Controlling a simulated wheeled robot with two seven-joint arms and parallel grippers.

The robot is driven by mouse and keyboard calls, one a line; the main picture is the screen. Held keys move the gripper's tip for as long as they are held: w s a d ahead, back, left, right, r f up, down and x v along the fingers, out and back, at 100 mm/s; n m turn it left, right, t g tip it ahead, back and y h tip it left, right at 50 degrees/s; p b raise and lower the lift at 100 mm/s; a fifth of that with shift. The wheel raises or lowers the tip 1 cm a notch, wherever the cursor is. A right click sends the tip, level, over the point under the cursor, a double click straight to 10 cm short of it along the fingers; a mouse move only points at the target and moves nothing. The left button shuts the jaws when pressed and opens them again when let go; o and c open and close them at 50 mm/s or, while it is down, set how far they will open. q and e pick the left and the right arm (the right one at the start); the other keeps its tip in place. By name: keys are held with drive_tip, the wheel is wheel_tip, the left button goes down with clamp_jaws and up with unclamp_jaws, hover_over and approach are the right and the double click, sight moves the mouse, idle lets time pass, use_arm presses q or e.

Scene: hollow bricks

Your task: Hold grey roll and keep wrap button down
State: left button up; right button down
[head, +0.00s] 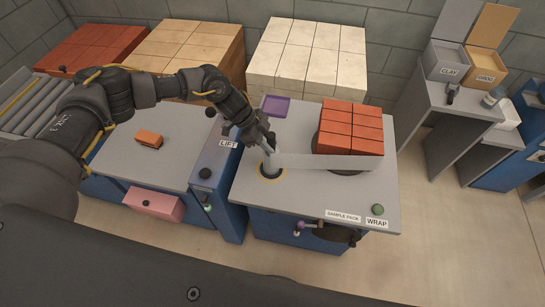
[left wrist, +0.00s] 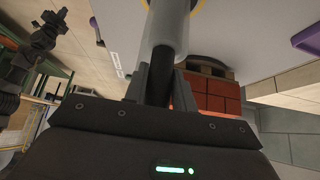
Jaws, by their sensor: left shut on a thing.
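The grey roll (head: 272,162) stands upright near the left side of the wrapping table. My left gripper (head: 264,139) is shut on its top end. In the left wrist view the gripper (left wrist: 160,88) closes around the dark core below the pale tube of the roll (left wrist: 168,25). A strip of film (head: 325,162) runs from the roll to the stack of red bricks (head: 350,128). The green wrap button (head: 377,209) is at the table's front right corner, with nothing touching it. A dark jointed arm, apparently my right one, shows in the left wrist view; its fingers are unclear.
A purple tray (head: 275,106) lies behind the roll. A purple-knobbed lever (head: 299,226) and a dark shape (head: 336,233) are at the table's front edge. The lift table (head: 150,160) with an orange brick (head: 149,139) stands left. Brick stacks line the back wall.

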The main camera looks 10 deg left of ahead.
sight(267, 153)
use_arm(q)
drive_tip(key=shift+a, duration=0.15)
idle(0.5)
drive_tip(key=a, duration=0.2)
drive_tip(key=shift+s+a+f+p, duration=0.15)
drive_tip(key=shift+s+a+p, duration=0.25)
idle(0.4)
drive_tip(key=shift+s, duration=0.1)
idle(1.2)
